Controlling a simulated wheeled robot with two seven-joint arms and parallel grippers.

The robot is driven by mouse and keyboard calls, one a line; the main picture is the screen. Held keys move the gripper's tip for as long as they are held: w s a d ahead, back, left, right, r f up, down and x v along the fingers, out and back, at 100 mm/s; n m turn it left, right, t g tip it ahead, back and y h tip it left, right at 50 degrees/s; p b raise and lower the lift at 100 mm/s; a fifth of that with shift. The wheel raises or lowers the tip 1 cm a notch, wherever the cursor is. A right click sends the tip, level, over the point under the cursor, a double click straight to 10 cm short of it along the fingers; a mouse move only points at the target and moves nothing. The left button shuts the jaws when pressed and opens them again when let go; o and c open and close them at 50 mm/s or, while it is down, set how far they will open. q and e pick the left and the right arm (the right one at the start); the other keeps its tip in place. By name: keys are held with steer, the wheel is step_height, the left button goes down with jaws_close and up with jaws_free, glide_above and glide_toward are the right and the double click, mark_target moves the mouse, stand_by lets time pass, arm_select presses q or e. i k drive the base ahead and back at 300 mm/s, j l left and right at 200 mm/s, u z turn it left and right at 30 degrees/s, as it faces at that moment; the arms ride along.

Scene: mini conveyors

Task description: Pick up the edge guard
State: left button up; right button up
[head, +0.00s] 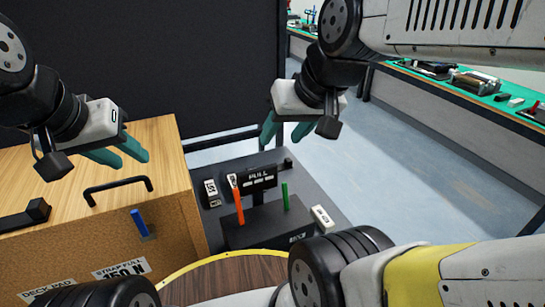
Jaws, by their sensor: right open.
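I cannot tell for certain which thing is the edge guard. A black angular piece (25,216) lies at the left on top of the wooden box, near its front edge, and could be it; the picture cuts off part of it. My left gripper (128,157) has teal fingers, looks open and empty, and hangs over the wooden box, to the right of the black piece and behind the black handle. My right gripper (284,130) is open and empty, above and behind the dark bench with the PULL display.
The wooden box (150,150) carries a black handle (118,188) and a blue peg (139,222). On the dark bench stand a PULL display (259,178), an orange lever (238,205) and a green lever (285,196). A round wooden top (225,278) is in front.

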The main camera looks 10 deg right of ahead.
mark_target(288, 162)
steer(key=z, duration=0.8)
steer(key=l+z, duration=0.8)
steer(key=z, duration=0.2)
steer(key=i+l+z, duration=0.25)
steer(key=i+l, duration=0.35)
steer(key=i+l+z, duration=0.25)
steer(key=i+l, duration=0.2)
steer(key=i, duration=0.25)
steer(key=i+u, duration=0.3)
steer(key=i, duration=0.15)
steer(key=i+l+u, duration=0.25)
steer(key=i, duration=0.2)
steer(key=i+j+u, duration=0.15)
steer(key=u, duration=0.25)
steer(key=i+u, duration=0.6)
steer(key=u, duration=0.25)
steer(key=i+u, duration=0.25)
steer(key=u, duration=0.15)
steer(key=i+l+u, duration=0.2)
steer(key=u, duration=0.25)
steer(key=i+u, duration=0.2)
steer(key=u, duration=0.25)
steer(key=i+u, duration=0.25)
steer(key=u, duration=0.2)
steer(key=i+l+u, duration=0.1)
steer(key=u, duration=0.35)
steer(key=i+l+u, duration=0.25)
steer(key=u, duration=0.25)
steer(key=i+l+u, duration=0.2)
steer(key=u, duration=0.25)
